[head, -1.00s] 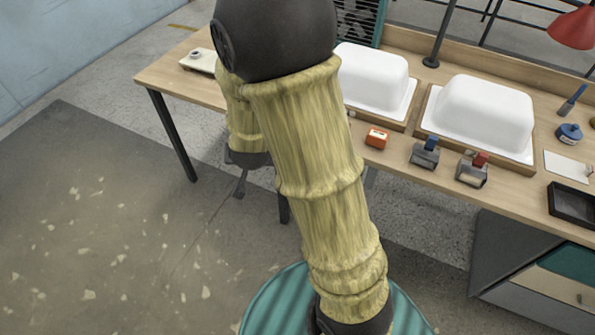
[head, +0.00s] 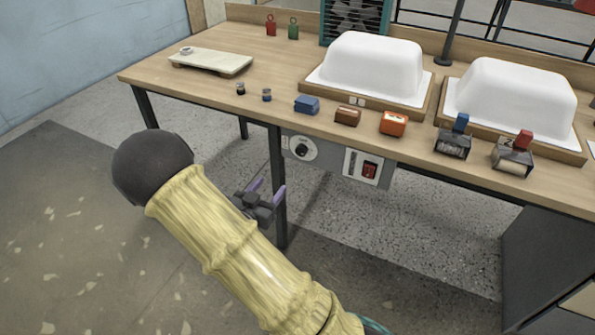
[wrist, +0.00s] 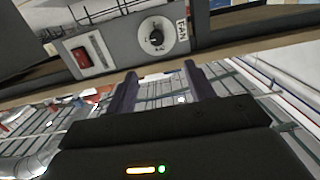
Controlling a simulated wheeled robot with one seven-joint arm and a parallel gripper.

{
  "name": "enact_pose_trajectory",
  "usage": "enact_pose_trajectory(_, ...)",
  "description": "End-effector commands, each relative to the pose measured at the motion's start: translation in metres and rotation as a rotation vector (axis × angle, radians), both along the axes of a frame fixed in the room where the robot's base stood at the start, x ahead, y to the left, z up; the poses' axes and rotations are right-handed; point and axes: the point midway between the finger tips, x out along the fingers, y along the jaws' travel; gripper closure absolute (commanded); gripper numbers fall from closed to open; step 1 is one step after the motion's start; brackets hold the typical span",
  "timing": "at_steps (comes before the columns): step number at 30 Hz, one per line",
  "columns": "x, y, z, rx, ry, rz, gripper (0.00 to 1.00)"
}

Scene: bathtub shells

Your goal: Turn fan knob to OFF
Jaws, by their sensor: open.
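The fan knob (head: 302,148) is a black knob on a round white dial, on a grey panel under the table's front edge. In the wrist view the knob (wrist: 156,38) appears rotated beside a label reading FAN; its pointer setting is too small to read surely. My gripper (head: 266,191) is in front of and below the panel, left of the knob in the head view. In the wrist view my gripper (wrist: 161,74) has two purple fingers spread apart and empty, with the knob beyond the tips, not touched. The teal fan (head: 352,22) stands at the table's back.
A red rocker switch (head: 369,170) sits on the panel right of the knob. A dark table leg (head: 278,185) stands close behind my gripper. White tub shells (head: 375,65) and small blocks sit on the wooden table (head: 190,95). Floor at left is clear.

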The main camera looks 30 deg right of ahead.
Motion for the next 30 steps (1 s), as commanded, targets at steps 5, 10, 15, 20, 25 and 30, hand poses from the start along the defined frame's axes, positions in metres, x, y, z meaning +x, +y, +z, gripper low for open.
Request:
enact_pose_trajectory(5, -0.005, 0.000, -0.010, -0.060, -0.035, -0.024, 0.46)
enact_pose_trajectory(10, -0.005, 0.000, -0.008, -0.061, -0.036, -0.025, 0.46)
enact_pose_trajectory(15, -0.004, -0.001, -0.008, -0.060, -0.035, -0.025, 0.46)
enact_pose_trajectory(20, 0.003, -0.010, -0.009, -0.060, -0.037, -0.026, 0.46)
enact_pose_trajectory(25, 0.018, -0.030, -0.009, -0.058, -0.037, -0.028, 0.46)
enact_pose_trajectory(30, 0.037, -0.054, -0.009, -0.060, -0.037, -0.027, 0.46)
